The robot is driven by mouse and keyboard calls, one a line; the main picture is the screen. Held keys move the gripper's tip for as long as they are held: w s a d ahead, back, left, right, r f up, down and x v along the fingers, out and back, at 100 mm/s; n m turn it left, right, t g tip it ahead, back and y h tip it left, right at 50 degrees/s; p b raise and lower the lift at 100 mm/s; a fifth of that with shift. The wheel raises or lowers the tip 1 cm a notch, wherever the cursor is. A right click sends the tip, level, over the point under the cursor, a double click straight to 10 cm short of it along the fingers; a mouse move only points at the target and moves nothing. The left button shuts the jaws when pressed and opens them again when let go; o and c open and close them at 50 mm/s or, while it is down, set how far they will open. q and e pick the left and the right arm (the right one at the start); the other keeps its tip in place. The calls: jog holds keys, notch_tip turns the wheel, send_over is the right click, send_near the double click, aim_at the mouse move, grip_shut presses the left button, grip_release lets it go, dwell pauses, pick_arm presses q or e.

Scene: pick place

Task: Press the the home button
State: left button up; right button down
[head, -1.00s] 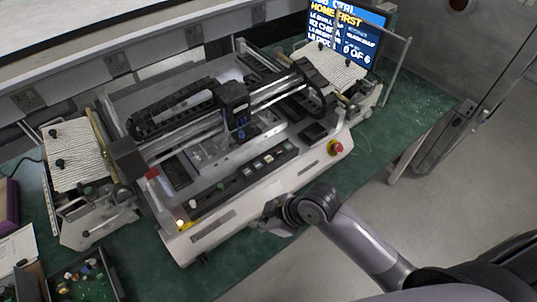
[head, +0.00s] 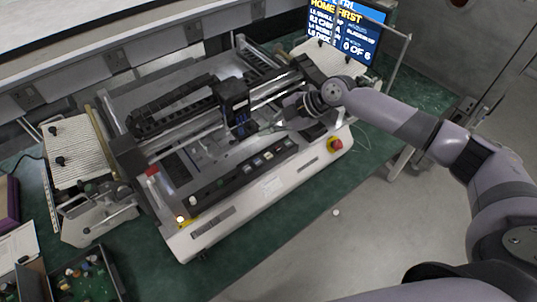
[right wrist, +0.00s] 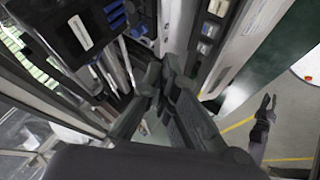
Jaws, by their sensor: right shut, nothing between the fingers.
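The machine (head: 225,222) stands on a green-topped bench. Its sloped front panel carries a row of small square buttons (head: 268,155), with labels too small to read, so I cannot tell which is home. The buttons also show in the right wrist view (right wrist: 206,30). My right gripper (head: 266,128) is shut and empty, over the machine behind the button row, pointing left. Its closed fingers (right wrist: 158,85) show in the right wrist view, apart from the buttons. A dark gripper (right wrist: 267,102), probably my left one, shows small over the floor; its jaw state is unclear.
A screen (head: 347,32) reads "HOME FIRST" and "0 OF 6". A red emergency knob (head: 336,145) sits at the panel's right end. The gantry head (head: 234,100) stands just left of my right gripper. A parts box (head: 85,280) lies at lower left.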

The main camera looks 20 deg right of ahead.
jog(key=shift+w, duration=0.1)
dwell(0.3)
jog(key=b, duration=0.5)
send_over(268, 157)
notch_tip(268, 157, down, 8)
jog(key=shift+r, duration=0.2)
jog(key=shift+f+b, duration=0.35)
jog(key=shift+f, duration=0.2)
dwell(0.7)
jog(key=shift+f+b, duration=0.4)
jog(key=shift+b, duration=0.2)
